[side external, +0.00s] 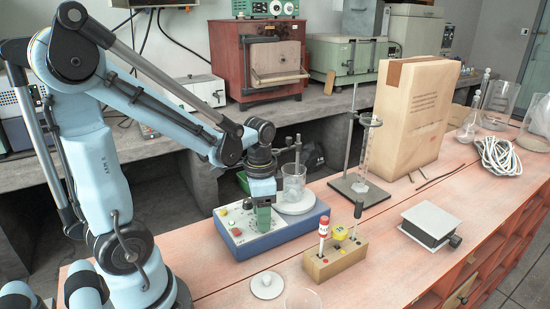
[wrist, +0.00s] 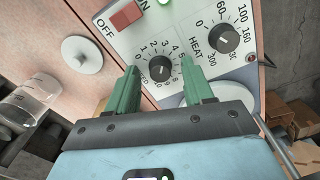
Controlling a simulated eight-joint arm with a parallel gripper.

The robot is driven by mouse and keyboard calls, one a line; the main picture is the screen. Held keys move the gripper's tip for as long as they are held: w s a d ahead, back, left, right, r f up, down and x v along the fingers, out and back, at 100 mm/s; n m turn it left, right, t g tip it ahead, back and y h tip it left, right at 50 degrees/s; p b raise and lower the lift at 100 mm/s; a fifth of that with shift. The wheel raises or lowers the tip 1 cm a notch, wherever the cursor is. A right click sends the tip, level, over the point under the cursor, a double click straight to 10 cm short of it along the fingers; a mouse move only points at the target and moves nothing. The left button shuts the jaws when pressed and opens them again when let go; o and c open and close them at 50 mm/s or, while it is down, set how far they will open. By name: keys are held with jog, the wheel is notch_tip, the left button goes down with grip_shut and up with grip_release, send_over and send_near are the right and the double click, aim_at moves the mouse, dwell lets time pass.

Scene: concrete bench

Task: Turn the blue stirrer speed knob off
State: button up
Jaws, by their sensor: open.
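The blue stirrer (side external: 292,231) stands on the pink bench top with a pale control panel. In the wrist view the panel shows a black SPEED knob (wrist: 160,68) inside a numbered dial; its pointer setting is too small to read surely. My gripper (wrist: 158,66) is open, with one green finger on each side of the SPEED knob; I cannot tell whether they touch it. In the side view my gripper (side external: 263,218) points down over the panel and hides the knob. A HEAT knob (wrist: 223,39) sits to the right, and a red OFF/ON switch (wrist: 125,17) lies above left.
A glass beaker (side external: 294,184) stands on the stirrer's round plate (side external: 297,208), close to my gripper. A wooden block (side external: 335,258) holding tools is right of the stirrer. A white knobbed disc (side external: 267,285) lies in front. A stand (side external: 359,187) and cardboard box (side external: 413,115) are behind right.

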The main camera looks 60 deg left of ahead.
jog(key=shift+f, duration=0.1)
jog(key=shift+c, duration=0.3)
grip_shut()
jog(key=shift+n, duration=0.3)
jog(key=n, duration=1)
jog(key=shift+n, duration=2.2)
